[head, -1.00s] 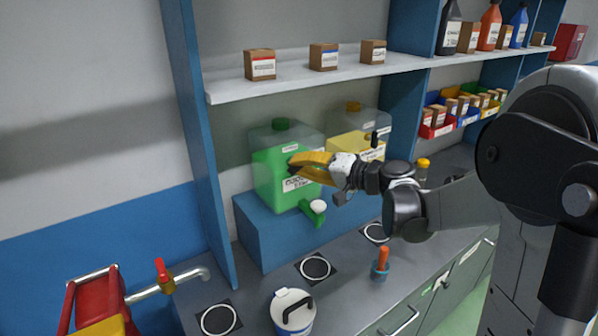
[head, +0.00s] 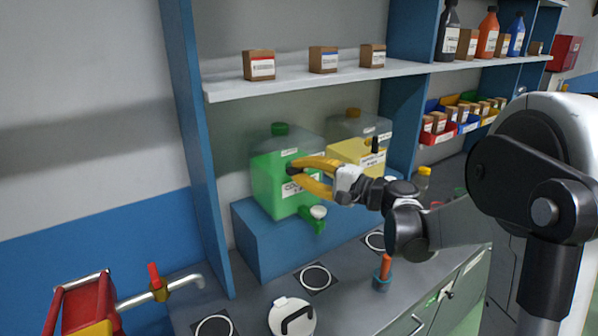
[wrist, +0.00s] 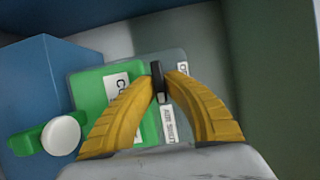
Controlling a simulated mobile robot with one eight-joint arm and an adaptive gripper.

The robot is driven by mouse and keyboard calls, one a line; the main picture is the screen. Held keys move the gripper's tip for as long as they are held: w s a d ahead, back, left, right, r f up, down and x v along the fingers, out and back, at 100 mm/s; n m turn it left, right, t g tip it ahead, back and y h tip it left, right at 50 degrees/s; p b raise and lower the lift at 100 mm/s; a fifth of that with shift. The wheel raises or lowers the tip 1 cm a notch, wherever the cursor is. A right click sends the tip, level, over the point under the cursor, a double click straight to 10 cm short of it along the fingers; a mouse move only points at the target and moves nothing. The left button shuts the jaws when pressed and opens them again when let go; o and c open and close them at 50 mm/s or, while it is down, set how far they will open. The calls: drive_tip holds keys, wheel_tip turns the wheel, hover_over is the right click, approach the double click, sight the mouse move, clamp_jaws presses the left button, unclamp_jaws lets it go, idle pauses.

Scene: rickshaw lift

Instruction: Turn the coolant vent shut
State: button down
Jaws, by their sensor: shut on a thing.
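The coolant tank (head: 270,180) is a clear jug of green liquid with a green cap. It stands on a blue step and has a green spout with a white knob (head: 318,212) low at its front. The black coolant vent (wrist: 157,78) sits between my yellow fingertips in the wrist view. My gripper (head: 292,170) is shut on it, at the upper part of the tank in the head view. The fingers hide most of the vent there, so its exact angle is hard to tell. The tank also shows in the wrist view (wrist: 92,88).
A yellow-filled tank (head: 350,150) with its own black vent (head: 375,146) stands just right. A shelf (head: 300,85) with boxes runs above. On the counter are a white lidded can (head: 283,322) and an orange-handled tool (head: 385,266). A pipe with a red valve handle (head: 154,275) is at left.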

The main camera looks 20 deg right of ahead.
drive_tip(key=c, duration=1.5)
unclamp_jaws()
drive_tip(key=shift+o, duration=0.2)
drive_tip(key=v, duration=1.2)
